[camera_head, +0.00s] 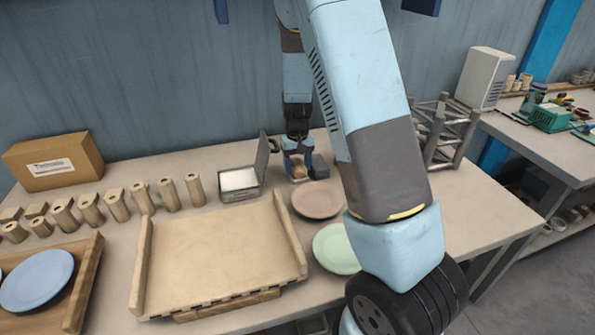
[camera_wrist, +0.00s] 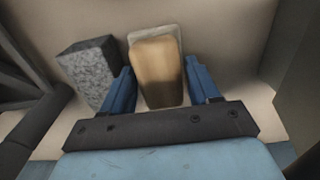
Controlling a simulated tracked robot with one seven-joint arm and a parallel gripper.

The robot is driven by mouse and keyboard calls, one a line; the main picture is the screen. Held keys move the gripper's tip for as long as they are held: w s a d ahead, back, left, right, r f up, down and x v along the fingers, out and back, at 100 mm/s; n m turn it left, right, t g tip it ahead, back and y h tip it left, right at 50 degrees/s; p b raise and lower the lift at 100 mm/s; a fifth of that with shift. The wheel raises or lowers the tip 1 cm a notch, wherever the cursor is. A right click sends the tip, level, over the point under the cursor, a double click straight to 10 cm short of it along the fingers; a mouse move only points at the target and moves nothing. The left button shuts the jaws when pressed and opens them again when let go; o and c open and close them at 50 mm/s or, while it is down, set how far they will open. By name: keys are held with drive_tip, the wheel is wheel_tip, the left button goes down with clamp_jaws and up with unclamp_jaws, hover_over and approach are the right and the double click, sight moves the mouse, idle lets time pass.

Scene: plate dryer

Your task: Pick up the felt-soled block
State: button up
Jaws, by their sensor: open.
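The felt-soled block is a tan wooden block with a pale base edge; in the wrist view the block (camera_wrist: 157,72) stands between the two blue fingers of my gripper (camera_wrist: 160,85). A gap shows beside the fingers, and they are open around it. In the head view my gripper (camera_head: 298,160) is low over the back of the table, and the block (camera_head: 298,171) shows partly between the fingers. A grey speckled block (camera_wrist: 88,70) stands just left of the left finger in the wrist view. Contact between fingers and block cannot be told.
An open metal box (camera_head: 240,185) with white contents stands left of my gripper. A reddish plate (camera_head: 317,200) and a green plate (camera_head: 338,248) lie in front. A wooden tray (camera_head: 215,255), several wooden cylinders (camera_head: 116,205) and a grey rack (camera_head: 440,130) are around.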

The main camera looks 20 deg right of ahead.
sight(297, 163)
drive_tip(key=c, duration=0.7)
drive_tip(key=shift+o, duration=0.2)
drive_tip(key=shift+r, duration=0.1)
drive_tip(key=shift+r, duration=0.3)
wheel_tip(297, 163, up, 2)
drive_tip(key=shift+w+r, duration=0.1)
drive_tip(key=shift+r, duration=0.05)
drive_tip(key=s+d+r, duration=0.2)
drive_tip(key=s+r, duration=0.3)
drive_tip(key=s, duration=0.1)
drive_tip(key=s+d+r, duration=0.3)
drive_tip(key=s+r, duration=0.2)
drive_tip(key=s, duration=0.2)
drive_tip(key=shift+d, duration=0.35)
